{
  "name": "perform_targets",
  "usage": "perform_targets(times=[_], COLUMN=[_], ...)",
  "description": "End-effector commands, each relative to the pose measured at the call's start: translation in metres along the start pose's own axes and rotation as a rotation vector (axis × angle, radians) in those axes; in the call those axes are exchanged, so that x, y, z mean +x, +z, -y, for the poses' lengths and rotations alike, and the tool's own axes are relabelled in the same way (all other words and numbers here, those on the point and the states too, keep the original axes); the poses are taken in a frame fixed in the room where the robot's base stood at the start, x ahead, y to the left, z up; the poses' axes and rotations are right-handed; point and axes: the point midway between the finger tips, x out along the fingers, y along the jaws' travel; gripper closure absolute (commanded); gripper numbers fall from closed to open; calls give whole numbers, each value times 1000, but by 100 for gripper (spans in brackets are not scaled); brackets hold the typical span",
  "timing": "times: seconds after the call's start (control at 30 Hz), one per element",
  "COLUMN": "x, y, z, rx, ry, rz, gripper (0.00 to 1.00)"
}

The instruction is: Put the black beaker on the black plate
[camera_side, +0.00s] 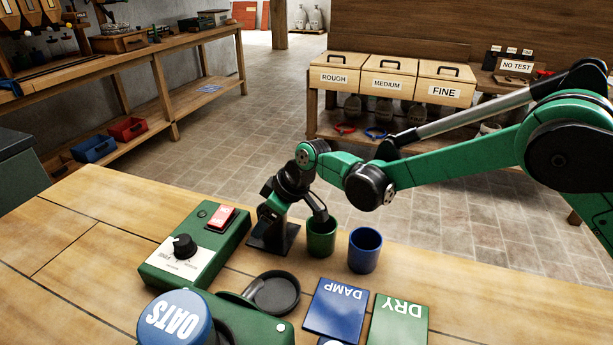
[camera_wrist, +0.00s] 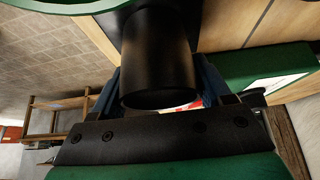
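The black beaker (camera_wrist: 158,55) is between the two fingers of my gripper (camera_wrist: 162,92) in the wrist view, with a finger against each side. In the side view my gripper (camera_side: 295,208) is low at the table, left of the green beaker. The black plate (camera_side: 268,243) is a flat dark square below it. The black beaker blends with the plate and the fingers there, so I cannot tell whether its base touches the plate.
The green beaker (camera_side: 322,240) stands close by my right finger, with the blue beaker (camera_side: 365,251) to its right. A green control box (camera_side: 195,250) is at left. A round black pan (camera_side: 276,293), a blue DAMP plate (camera_side: 335,308) and a green DRY plate (camera_side: 398,322) lie nearer.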

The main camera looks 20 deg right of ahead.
Motion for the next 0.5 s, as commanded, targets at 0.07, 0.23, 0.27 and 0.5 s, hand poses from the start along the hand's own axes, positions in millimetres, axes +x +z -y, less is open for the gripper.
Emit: perform_targets(times=[0.07, 0.23, 0.27, 0.5], x=[0, 0, 0, -8], y=[0, 0, 0, -2], z=[0, 0, 0, 0], rx=[0, 0, 0, 0], ry=[0, 0, 0, 0], rz=[0, 0, 0, 0], gripper=[4, 3, 3, 3])
